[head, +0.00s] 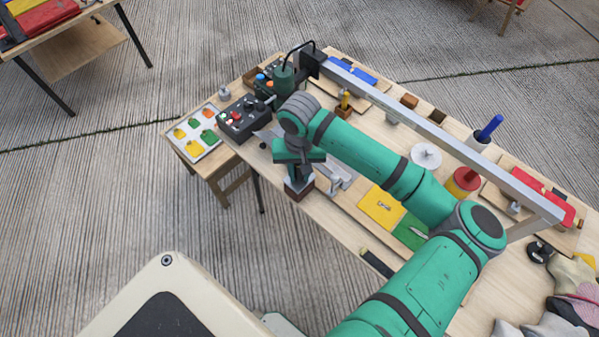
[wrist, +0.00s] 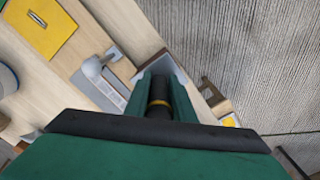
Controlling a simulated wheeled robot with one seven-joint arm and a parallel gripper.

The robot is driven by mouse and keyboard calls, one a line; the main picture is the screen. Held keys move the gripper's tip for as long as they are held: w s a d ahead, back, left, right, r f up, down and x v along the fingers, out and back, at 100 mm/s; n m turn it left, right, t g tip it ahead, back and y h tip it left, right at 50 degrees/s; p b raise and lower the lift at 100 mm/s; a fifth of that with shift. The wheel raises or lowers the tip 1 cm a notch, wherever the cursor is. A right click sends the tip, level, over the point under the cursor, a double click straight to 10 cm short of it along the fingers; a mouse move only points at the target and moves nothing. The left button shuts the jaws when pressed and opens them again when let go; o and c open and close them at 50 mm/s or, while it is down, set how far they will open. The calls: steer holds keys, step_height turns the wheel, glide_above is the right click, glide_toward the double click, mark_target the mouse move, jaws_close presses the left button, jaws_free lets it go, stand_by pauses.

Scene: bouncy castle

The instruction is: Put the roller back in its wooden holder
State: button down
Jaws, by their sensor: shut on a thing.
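My gripper (head: 298,172) points down near the table's front left edge and is shut on the dark handle of the roller. The handle, with its yellow band (wrist: 159,103), shows between the fingers (wrist: 160,88) in the wrist view. A pale grey part, seemingly of the roller, shows just below the fingers. A brown wooden block (head: 297,194), which looks like the holder, is directly under it; its brown edge (wrist: 148,64) also shows in the wrist view. I cannot tell whether the roller is seated in it or just above it. The fingers hide most of the roller.
A grey metal tool (head: 336,180) lies right beside the gripper. A yellow pad (head: 382,208) lies farther right. A long metal bar (head: 440,135) spans the table behind my arm.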

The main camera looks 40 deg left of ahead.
steer(key=shift+f, duration=0.8)
steer(key=shift+w, duration=0.15)
steer(key=c, duration=1.4)
jaws_free()
steer(key=shift+a, duration=0.1)
steer(key=shift+c, duration=0.2)
steer(key=o, duration=0.6)
steer(key=shift+o, duration=0.2)
steer(key=shift+r, duration=0.15)
steer(key=shift+r, duration=3.85)
